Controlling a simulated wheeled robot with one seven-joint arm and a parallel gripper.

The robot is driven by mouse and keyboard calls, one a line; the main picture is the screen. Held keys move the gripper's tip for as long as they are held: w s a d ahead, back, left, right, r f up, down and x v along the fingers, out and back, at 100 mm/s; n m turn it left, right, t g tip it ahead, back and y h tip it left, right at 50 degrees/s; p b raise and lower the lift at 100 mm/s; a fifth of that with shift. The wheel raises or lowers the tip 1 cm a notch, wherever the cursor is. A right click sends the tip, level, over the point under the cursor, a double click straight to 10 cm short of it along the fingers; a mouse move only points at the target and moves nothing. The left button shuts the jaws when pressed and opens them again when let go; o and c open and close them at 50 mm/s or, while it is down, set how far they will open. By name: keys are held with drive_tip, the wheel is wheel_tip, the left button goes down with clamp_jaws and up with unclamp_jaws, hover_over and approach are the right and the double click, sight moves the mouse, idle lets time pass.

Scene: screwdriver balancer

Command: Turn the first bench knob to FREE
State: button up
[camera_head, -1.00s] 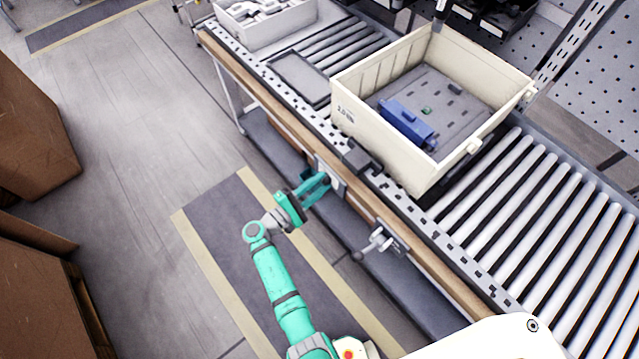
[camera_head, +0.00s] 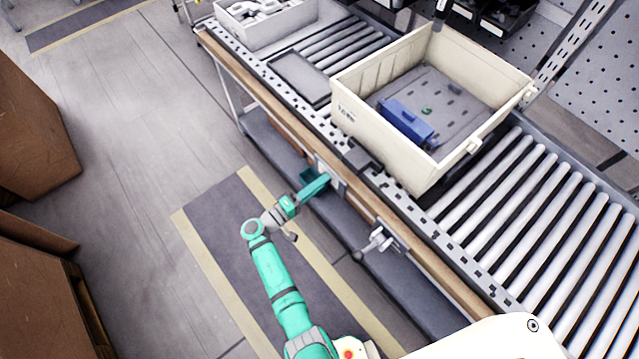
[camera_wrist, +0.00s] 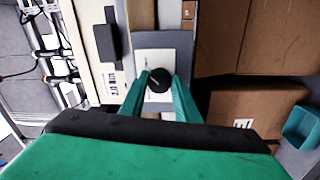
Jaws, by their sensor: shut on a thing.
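My gripper (camera_head: 320,182) reaches the front side of the conveyor bench in the head view. In the wrist view, its two green fingers (camera_wrist: 160,84) are shut on a round black knob (camera_wrist: 159,79), one on each side. The knob has a light pointer mark and sits on a white plate (camera_wrist: 155,60) on a grey panel (camera_wrist: 178,40). I cannot read the plate's marks. In the head view the gripper hides this knob. A second control with a grey handle (camera_head: 378,240) is further right along the bench front.
A cream crate (camera_head: 385,155) with a blue part (camera_head: 406,122) inside stands on the rollers above. A wooden rail (camera_head: 425,262) runs along the bench edge. Cardboard boxes (camera_head: 35,130) stand at the left. The floor between is clear.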

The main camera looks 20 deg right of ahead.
idle(0.4)
drive_tip(key=o, duration=1)
drive_tip(key=shift+d, duration=0.1)
drive_tip(key=shift+o, duration=0.2)
drive_tip(key=v, duration=1.1)
drive_tip(key=shift+w+f, duration=0.15)
